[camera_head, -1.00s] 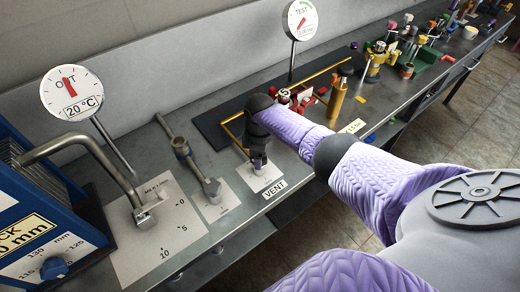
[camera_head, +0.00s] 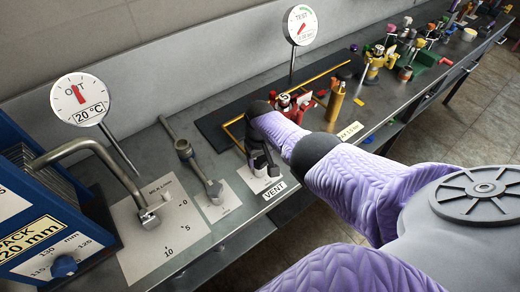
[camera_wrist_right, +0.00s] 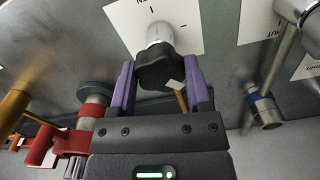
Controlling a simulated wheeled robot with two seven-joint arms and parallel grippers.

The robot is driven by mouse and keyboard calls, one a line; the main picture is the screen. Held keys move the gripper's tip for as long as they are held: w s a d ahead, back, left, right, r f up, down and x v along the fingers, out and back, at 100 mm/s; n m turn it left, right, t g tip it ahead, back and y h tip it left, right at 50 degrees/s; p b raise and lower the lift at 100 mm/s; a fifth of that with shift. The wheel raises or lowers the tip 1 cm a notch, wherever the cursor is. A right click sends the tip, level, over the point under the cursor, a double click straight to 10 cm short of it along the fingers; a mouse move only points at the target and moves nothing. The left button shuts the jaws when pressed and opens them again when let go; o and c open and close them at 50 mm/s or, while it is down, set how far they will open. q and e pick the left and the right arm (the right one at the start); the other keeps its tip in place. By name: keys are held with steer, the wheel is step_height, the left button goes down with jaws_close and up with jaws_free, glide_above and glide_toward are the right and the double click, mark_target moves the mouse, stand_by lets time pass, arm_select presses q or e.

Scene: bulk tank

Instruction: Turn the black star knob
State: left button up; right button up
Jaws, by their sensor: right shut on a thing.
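The black star knob (camera_wrist_right: 168,72) sits on a short pale round stem above a white marked plate (camera_wrist_right: 185,22) in the right wrist view. My right gripper (camera_wrist_right: 160,84) has a purple finger on each side of it and is shut on it. In the head view my right gripper (camera_head: 263,163) points down over the VENT plate (camera_head: 251,182), and the gripper largely hides the knob. A pale part of the fitting shows under the fingers. My left gripper is not in view.
A lever valve (camera_head: 186,152) stands left of the VENT plate, and a bent pipe handle (camera_head: 95,150) farther left by a blue unit (camera_head: 40,228). Red clamp parts (camera_head: 283,102) and a brass cylinder (camera_head: 336,102) stand close behind my right arm.

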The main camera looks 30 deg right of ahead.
mark_target(259, 159)
steer(key=m, duration=0.2)
steer(key=shift+w+r+m, duration=0.1)
steer(key=shift+m, duration=0.3)
steer(key=m, duration=0.3)
steer(key=shift+m, duration=0.4)
steer(key=shift+m+p, duration=0.3)
steer(key=shift+m, duration=0.4)
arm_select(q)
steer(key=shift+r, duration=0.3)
arm_select(e)
steer(key=shift+m, duration=0.3)
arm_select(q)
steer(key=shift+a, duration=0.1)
arm_select(e)
steer(key=o, duration=0.9)
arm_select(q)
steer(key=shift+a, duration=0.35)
arm_select(e)
steer(key=o, duration=0.4)
arm_select(q)
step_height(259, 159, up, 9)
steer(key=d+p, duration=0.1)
steer(key=p, duration=0.7)
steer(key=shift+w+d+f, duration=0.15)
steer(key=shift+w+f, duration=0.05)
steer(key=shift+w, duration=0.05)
arm_select(e)
step_height(259, 159, up, 10)
steer(key=shift+f, duration=0.1)
